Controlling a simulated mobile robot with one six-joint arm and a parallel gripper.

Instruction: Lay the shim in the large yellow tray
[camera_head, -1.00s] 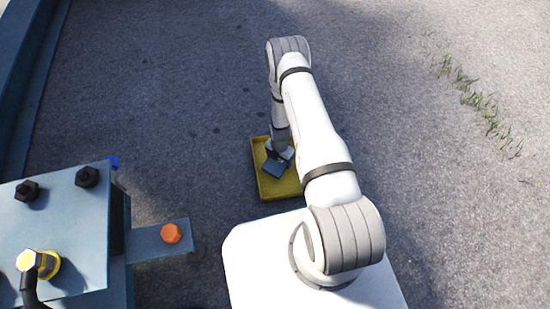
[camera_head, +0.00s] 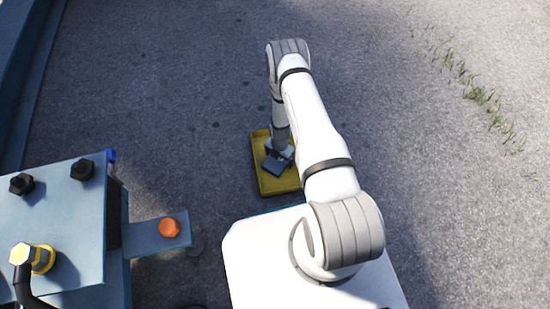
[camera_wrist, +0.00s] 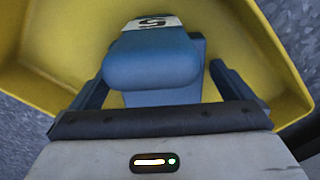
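The large yellow tray (camera_head: 262,186) lies on the ground beyond my base, and its yellow floor and walls fill much of the wrist view (camera_wrist: 45,88). My gripper (camera_wrist: 158,80) points down over the tray. In the head view a small grey-blue piece (camera_head: 275,167) shows at the gripper's end, inside the tray's outline. Whether the shim touches the tray floor is hidden.
A blue-grey housing (camera_head: 45,230) with black knobs and a yellow-collared fitting stands at the lower left. A plate with an orange knob (camera_head: 169,228) juts from it toward my base. Open asphalt surrounds the tray; grass tufts grow at right.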

